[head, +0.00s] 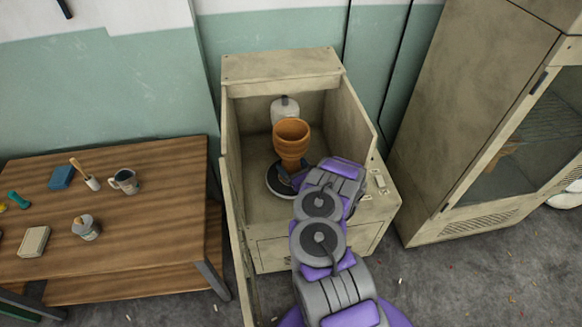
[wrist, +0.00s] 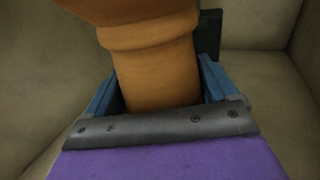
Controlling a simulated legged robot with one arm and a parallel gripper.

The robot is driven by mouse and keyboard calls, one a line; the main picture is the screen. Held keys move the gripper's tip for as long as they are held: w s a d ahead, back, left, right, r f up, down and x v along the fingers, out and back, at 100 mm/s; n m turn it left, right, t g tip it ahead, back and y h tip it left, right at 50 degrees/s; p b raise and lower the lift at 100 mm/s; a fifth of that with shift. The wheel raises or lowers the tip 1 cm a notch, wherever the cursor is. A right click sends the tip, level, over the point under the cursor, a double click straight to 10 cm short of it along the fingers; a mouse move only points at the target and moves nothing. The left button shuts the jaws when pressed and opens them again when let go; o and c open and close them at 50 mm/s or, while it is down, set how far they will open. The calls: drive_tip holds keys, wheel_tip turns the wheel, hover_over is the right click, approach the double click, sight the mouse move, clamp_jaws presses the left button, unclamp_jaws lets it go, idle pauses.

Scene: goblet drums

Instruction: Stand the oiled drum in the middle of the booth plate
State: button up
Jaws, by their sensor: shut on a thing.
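The drum (head: 292,140) is an orange-brown goblet shape, upright, with its wide open mouth at the top. It is inside the booth (head: 235,130). My gripper (head: 290,176) is shut on the lower part of the drum. In the wrist view the drum's stem (wrist: 160,75) stands between the two blue fingers of my gripper (wrist: 160,90). The booth plate (head: 282,188) is a dark disc with a pale rim on the booth floor, below the drum and partly hidden by my arm. I cannot tell whether the drum's foot touches the plate.
A pale rounded container (head: 284,108) stands at the back of the booth. Booth walls rise on both sides and behind. A wooden table (head: 150,230) at left holds a mug (head: 125,181), a tin (head: 86,228) and other small things. A tall cabinet (head: 460,110) stands at right.

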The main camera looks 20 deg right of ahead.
drive_tip(key=o, duration=1.3)
drive_tip(key=shift+o, duration=0.2)
drive_tip(key=s+p, duration=0.1)
drive_tip(key=s, duration=0.3)
drive_tip(key=s+d+p, duration=0.1)
drive_tip(key=s, duration=0.3)
drive_tip(key=s+p, duration=0.1)
drive_tip(key=s, duration=0.3)
drive_tip(key=shift+d+p, duration=0.35)
drive_tip(key=shift+w, duration=0.1)
